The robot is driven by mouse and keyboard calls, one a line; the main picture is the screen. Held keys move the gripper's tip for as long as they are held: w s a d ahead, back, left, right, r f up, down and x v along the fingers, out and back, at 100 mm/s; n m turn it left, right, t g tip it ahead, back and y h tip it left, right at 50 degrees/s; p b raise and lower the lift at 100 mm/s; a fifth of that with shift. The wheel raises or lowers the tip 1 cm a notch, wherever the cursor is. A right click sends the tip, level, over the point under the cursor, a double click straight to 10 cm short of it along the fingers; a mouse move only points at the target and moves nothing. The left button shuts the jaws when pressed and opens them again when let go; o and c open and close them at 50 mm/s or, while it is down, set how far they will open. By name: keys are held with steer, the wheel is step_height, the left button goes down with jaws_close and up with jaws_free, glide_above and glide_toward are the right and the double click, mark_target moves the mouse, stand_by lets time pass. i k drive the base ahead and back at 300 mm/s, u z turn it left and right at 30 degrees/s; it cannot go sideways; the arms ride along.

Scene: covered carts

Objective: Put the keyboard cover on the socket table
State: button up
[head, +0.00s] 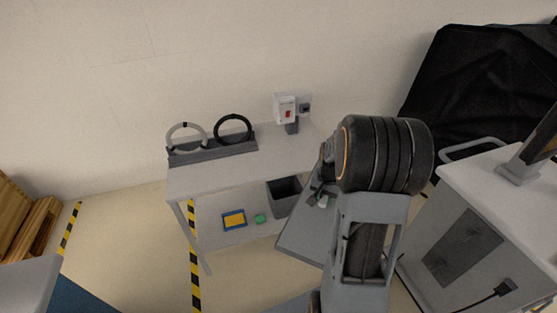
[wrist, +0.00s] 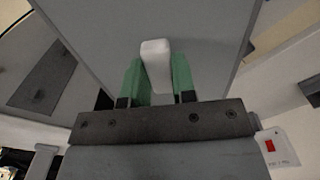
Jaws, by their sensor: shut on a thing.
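The keyboard cover looks like a flat grey panel (head: 304,236) with a white handle; it fills much of the wrist view (wrist: 205,35). My gripper (wrist: 157,78) has its green fingers shut on the white handle. In the head view my gripper (head: 324,190) is partly hidden by my own arm, and the panel hangs tilted in front of the right end of the socket table. The socket table (head: 215,180) is a pale table against the wall, with a wall socket (head: 305,108) above it. The panel is apart from the bare tabletop; part of the panel is hidden behind my arm.
Two rings (head: 233,128) stand in a dark rack on the table's back left. Below are a dark bin (head: 285,198), a blue-yellow tray (head: 234,220) and a green item (head: 260,218). A cart (head: 490,225) stands right.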

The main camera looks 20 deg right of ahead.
mark_target(270, 162)
steer(key=u, duration=0.05)
steer(key=i, duration=1.15)
steer(key=u, duration=0.05)
